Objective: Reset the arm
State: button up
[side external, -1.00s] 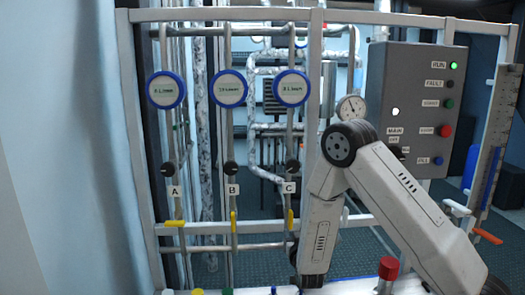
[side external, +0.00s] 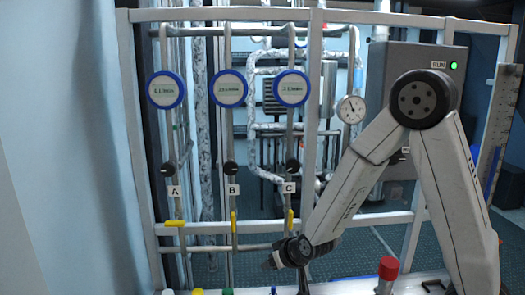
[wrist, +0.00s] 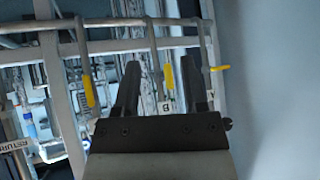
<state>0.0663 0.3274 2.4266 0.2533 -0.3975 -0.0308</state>
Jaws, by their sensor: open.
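My gripper (wrist: 161,68) shows in the wrist view with its two dark fingers apart and nothing between them. Behind the fingers are the pipes with yellow handles, one of them (wrist: 169,77) seen in the gap beside a label B. In the side view my arm stands at the right, its elbow high in front of the grey control box (side external: 395,55). My forearm slopes down to the left, and its wrist end is low, near the bench's front edge. The fingers cannot be made out clearly there.
A white frame (side external: 270,13) carries three blue-rimmed flow meters (side external: 228,89), black knobs (side external: 231,168) and yellow handles (side external: 175,223). A gauge (side external: 351,109) is beside the box. A red-topped cylinder (side external: 388,269) stands on the bench close to my forearm. The left side is a bare wall.

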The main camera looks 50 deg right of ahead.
jog(key=s+a+n+g+y, duration=0.1)
jog(key=s+a+g, duration=0.1)
jog(key=s, duration=0.4)
jog(key=s+a+r+n+g, duration=0.1)
jog(key=s+a+n+g, duration=0.1)
jog(key=s+g, duration=0.2)
jog(key=shift+s+a+r+n+y, duration=0.2)
jog(key=shift+s+r+n+y, duration=0.15)
jog(key=shift+s, duration=0.9)
jog(key=shift+w+f, duration=0.1)
